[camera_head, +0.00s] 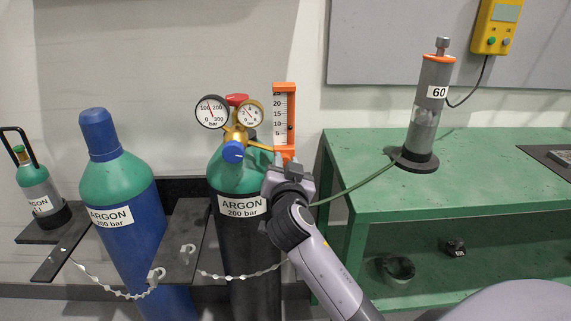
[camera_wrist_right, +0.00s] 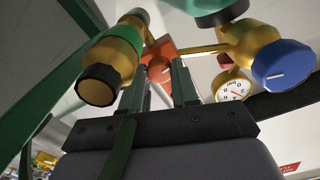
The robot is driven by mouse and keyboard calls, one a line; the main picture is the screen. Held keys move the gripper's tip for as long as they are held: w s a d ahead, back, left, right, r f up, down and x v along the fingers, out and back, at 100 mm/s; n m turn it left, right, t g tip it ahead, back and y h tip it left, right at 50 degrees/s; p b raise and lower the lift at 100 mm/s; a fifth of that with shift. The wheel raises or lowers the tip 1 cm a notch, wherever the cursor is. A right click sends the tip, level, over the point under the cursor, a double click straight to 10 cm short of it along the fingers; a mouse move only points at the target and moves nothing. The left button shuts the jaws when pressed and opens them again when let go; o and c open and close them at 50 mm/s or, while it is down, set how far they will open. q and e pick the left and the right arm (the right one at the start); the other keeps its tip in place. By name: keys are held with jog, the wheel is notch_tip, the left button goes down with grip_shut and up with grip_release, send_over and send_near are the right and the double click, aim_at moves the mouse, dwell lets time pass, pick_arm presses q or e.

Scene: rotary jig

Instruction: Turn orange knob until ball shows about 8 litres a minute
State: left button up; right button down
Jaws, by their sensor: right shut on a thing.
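The orange flowmeter (camera_head: 277,87) stands upright on the regulator of the black and green argon cylinder. A small dark ball (camera_head: 291,127) shows in its tube, slightly below the 10 mark; its exact reading is hard to make out. The orange knob (camera_head: 285,150) is at the flowmeter's foot, partly hidden by my right gripper (camera_head: 286,163). In the right wrist view, the knob (camera_wrist_right: 159,71) sits between the fingers of my right gripper (camera_wrist_right: 161,85), which is shut on it. My left gripper is not in view.
Two round gauges (camera_head: 212,111) and a blue regulator knob (camera_head: 233,152) are close left of the flowmeter. A green hose (camera_head: 350,187) runs right to a clear tube stand (camera_head: 418,160) on the green table (camera_head: 480,196). A blue cylinder (camera_head: 125,232) and chain (camera_head: 235,274) are left.

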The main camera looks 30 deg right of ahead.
jog(key=c, duration=0.8)
grip_release()
jog(key=shift+c, duration=0.2)
jog(key=v, duration=0.6)
jog(key=shift+f+b, duration=0.1)
jog(key=shift+b, duration=0.25)
jog(key=shift+s+a, duration=0.3)
jog(key=shift+s, duration=0.2)
